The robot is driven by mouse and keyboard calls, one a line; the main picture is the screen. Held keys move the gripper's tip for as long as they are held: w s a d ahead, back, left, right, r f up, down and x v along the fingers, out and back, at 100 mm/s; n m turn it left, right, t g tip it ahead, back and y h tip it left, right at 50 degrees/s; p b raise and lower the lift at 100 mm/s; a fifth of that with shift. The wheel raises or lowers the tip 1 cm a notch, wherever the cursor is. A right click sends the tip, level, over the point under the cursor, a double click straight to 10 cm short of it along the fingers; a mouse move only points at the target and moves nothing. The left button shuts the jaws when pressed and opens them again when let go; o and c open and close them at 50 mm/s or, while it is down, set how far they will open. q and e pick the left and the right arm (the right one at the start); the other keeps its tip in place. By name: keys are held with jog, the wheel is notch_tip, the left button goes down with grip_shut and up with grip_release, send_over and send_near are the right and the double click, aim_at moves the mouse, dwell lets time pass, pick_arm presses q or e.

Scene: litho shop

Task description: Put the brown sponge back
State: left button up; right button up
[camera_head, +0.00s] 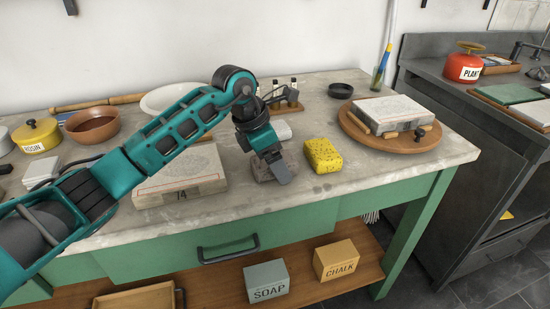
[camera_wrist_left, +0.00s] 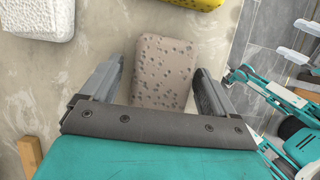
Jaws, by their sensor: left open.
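The brown sponge (camera_wrist_left: 163,72) lies flat on the worktop, between the two open fingers of my left gripper (camera_wrist_left: 163,90) in the left wrist view. My right gripper is not in view.
A stone block marked 14 (camera_head: 181,196) lies left of the sponge. A white block (camera_head: 279,131) and a rack of small bottles (camera_head: 284,104) stand behind it. A round wooden board (camera_head: 358,136) with a stone is at right. Soap and chalk boxes (camera_head: 266,281) stand on the lower shelf.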

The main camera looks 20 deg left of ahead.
pick_arm(q)
jog(key=shift+s+d+f, duration=0.1)
jog(key=shift+s+d, duration=0.05)
jog(key=shift+r, duration=0.3)
jog(key=p+v, duration=0.1)
jog(key=v, duration=1.1)
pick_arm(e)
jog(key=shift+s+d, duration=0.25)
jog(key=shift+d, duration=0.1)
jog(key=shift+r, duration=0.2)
